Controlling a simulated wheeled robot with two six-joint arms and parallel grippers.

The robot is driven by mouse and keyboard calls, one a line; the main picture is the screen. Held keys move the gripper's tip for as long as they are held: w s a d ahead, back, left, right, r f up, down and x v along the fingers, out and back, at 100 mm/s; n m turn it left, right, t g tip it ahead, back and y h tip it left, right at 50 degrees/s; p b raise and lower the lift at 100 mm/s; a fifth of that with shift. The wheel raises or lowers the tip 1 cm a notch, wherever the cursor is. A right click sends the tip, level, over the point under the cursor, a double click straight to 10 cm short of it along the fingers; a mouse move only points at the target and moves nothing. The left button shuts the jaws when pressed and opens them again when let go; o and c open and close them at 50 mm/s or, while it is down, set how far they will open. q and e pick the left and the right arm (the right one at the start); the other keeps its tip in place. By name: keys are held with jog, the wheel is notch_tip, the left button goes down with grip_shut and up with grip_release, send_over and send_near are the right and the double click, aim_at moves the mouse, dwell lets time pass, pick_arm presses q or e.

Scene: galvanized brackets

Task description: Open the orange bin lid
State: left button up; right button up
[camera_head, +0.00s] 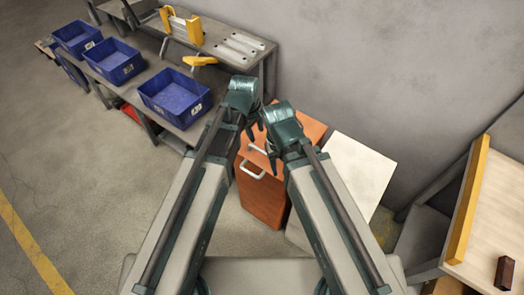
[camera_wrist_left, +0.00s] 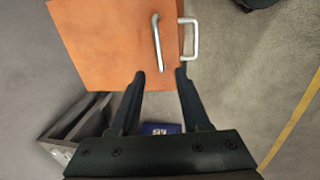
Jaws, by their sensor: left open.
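The orange bin (camera_head: 262,198) stands against the wall, its lid (camera_head: 311,128) lying closed on top. A pale handle (camera_head: 252,171) sits on the bin's front. In the left wrist view the lid (camera_wrist_left: 100,45) carries a metal handle (camera_wrist_left: 157,42), and the front handle (camera_wrist_left: 191,40) sticks out beyond its edge. My left gripper (camera_head: 250,132) is over the lid's front left part. In the left wrist view its open fingers (camera_wrist_left: 160,73) are to either side of the lid handle's near end; contact cannot be told. My right gripper (camera_head: 271,153) is close beside it, partly hidding the lid; its opening is unclear.
A white bin or box (camera_head: 355,172) stands right of the orange bin. A grey workbench (camera_head: 225,60) with blue crates (camera_head: 175,95) is at the left. A wooden table (camera_head: 497,205) is at the right. The floor at the left is clear.

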aim_at(262, 151)
pick_arm(q)
jog(key=f+b, duration=0.4)
jog(key=w+d+f+b, duration=0.1)
jog(key=f+b, duration=0.4)
jog(key=w+d+f+b, duration=0.1)
jog(key=f+b, duration=0.3)
jog(key=shift+w+f+b, duration=0.25)
jog(key=shift+f+b, duration=0.1)
jog(key=shift+c, duration=0.4)
grip_shut()
jog(key=shift+r, duration=0.1)
dwell(0.9)
